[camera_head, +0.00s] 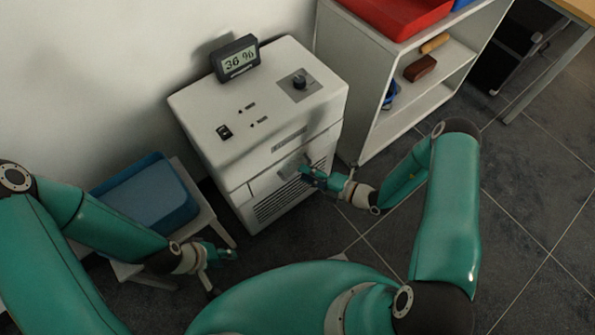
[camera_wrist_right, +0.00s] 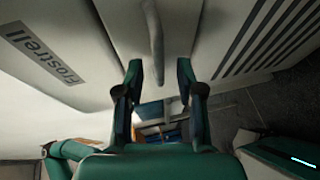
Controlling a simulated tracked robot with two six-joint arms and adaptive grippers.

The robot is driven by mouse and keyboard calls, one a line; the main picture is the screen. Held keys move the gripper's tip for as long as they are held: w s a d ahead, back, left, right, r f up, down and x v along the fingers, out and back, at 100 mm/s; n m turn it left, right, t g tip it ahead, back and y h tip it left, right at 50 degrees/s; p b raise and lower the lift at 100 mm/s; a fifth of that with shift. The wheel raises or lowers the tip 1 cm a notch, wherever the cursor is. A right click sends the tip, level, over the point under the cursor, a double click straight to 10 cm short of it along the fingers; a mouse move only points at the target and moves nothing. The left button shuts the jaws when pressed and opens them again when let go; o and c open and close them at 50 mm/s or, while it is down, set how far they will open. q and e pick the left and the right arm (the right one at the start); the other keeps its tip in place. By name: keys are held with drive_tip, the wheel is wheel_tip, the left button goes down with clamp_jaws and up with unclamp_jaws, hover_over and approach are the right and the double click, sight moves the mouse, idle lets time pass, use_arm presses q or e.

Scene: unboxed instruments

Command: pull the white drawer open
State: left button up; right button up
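The white dehumidifier-like cabinet (camera_head: 245,140) stands against the wall. Its front has a white drawer panel (camera_head: 265,187) above dark vent slats. My right gripper (camera_head: 306,171) is at this front, over part of the panel. In the right wrist view, my right gripper (camera_wrist_right: 159,75) is open, with one finger on each side of a pale bar handle (camera_wrist_right: 154,38). Gaps show between the fingers and the handle. The drawer appears closed, though the gripper partly hides it in the head view. My left gripper (camera_head: 222,262) is low at the left, apart from the cabinet, its fingers spread and empty.
A blue bin (camera_head: 150,195) sits on a small white stool (camera_head: 205,215) left of the cabinet. A white shelf (camera_head: 400,115) with a red tray (camera_head: 405,12) stands to the right. A dark display (camera_head: 236,58) sits on the cabinet top.

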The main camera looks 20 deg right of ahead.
drive_tip(key=shift+x, duration=1.5)
clamp_jaws()
